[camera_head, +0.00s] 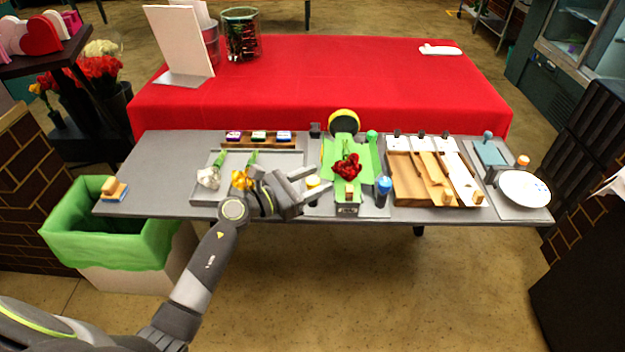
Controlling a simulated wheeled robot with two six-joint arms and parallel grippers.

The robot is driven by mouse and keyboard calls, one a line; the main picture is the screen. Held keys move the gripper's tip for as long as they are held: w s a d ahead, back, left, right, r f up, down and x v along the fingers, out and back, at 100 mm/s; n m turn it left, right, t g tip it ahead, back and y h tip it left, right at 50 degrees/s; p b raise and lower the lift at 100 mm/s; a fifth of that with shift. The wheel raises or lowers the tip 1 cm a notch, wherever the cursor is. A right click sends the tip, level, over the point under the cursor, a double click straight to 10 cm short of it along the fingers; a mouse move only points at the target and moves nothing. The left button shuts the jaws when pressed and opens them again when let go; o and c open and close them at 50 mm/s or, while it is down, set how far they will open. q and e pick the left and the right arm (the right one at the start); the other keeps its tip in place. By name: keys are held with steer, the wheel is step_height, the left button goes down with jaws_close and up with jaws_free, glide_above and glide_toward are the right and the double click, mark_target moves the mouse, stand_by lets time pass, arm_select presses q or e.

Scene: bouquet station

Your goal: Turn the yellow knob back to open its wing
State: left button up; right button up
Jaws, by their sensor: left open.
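The yellow knob (313,181) is small and round, at the left front of the wrapping fixture in the head view. My left gripper (318,180) is open, its fingers pointing right, one finger on the far side of the knob and one on the near side. I cannot tell whether they touch it. A red flower (347,167) lies on green wrap (333,150) in the fixture. The arm partly hides the fixture's left front, so the yellow knob's wing is hard to make out. My right gripper is not in view.
A blue knob (383,185) stands right of the flower and a green knob (372,136) behind it. A grey tray (290,158) with white and orange flowers is at left. A wooden rack (407,180) and a white plate (523,188) are at right.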

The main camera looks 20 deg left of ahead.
arm_select(q)
steer(key=c, duration=0.9)
steer(key=n+t+y+p, duration=0.2)
steer(key=p, duration=0.1)
steer(key=n+y+p, duration=0.1)
steer(key=y, duration=0.1)
steer(key=shift+d+r+t+p, duration=0.1)
steer(key=shift+r+t+p, duration=0.15)
steer(key=shift+t+p, duration=0.15)
steer(key=n+t+y+p, duration=0.1)
steer(key=n+y, duration=0.1)
steer(key=shift+f+y+p, duration=0.1)
steer(key=shift+y+p, duration=0.3)
steer(key=shift+f+n+y+p, duration=0.1)
steer(key=shift+n+y+p, duration=0.35)
steer(key=shift+y, duration=0.45)
steer(key=o, duration=0.9)
